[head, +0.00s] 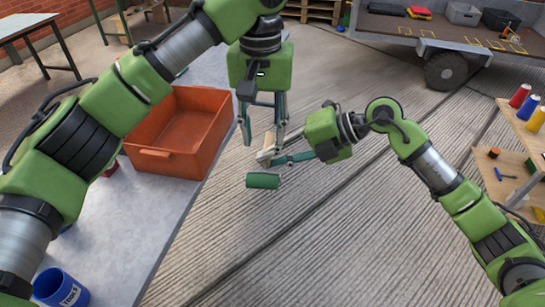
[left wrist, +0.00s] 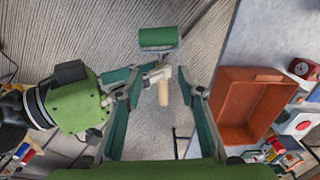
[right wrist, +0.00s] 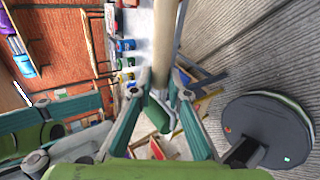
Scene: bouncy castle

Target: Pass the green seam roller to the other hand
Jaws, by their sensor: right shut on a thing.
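The green seam roller (head: 263,181) hangs above the floor between my two grippers, its pale wooden handle (head: 267,148) pointing up. My right gripper (head: 268,160) comes from the right and is shut on it near the neck, between roller and handle. My left gripper (head: 263,137) points down from above with its fingers apart. In the left wrist view, the green roller head (left wrist: 157,38) lies beyond the fingertips and the handle (left wrist: 163,92) is between the open fingers, apart from both. The right wrist view shows the handle (right wrist: 163,40) rising from the right fingers.
An orange-red crate (head: 188,130) stands on the grey table (head: 125,225) at left, with a blue tools cup (head: 60,288) near the front. A shelf with spools (head: 520,95) is at right, and a wheeled trailer (head: 440,35) at the back. The floor below the grippers is clear.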

